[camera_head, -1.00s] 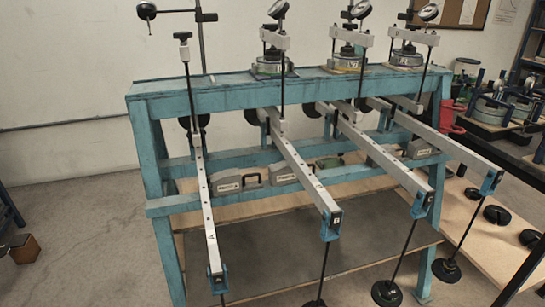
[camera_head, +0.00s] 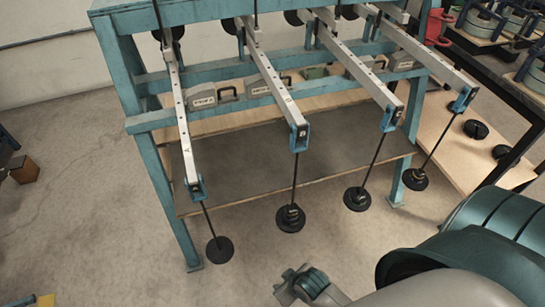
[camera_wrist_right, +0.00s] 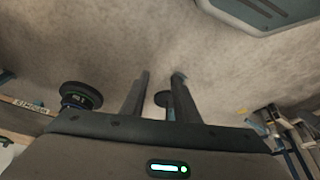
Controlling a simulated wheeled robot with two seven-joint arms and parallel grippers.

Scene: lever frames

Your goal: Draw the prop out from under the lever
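Several pale levers slope forward from the blue frame (camera_head: 118,62): the left one (camera_head: 181,118), the second (camera_head: 272,78), the third (camera_head: 345,55) and the right one (camera_head: 425,52). Grey blocks with black handles and unreadable labels sit on the frame's lower rail, including one beside the left lever (camera_head: 203,97) and one by the second lever (camera_head: 262,87). I cannot tell which block is the prop. My right gripper (camera_head: 287,283) is low in front of the frame, apart from the levers. In the wrist view its fingers (camera_wrist_right: 161,76) are parted and empty. My left gripper does not show.
Hangers with black disc weights (camera_head: 219,249) (camera_head: 290,218) hang from the lever ends. A dark bench (camera_head: 490,75) and a wooden board with loose discs (camera_head: 476,129) stand at the right. A brown box (camera_head: 24,170) is at the left. The floor in front is open.

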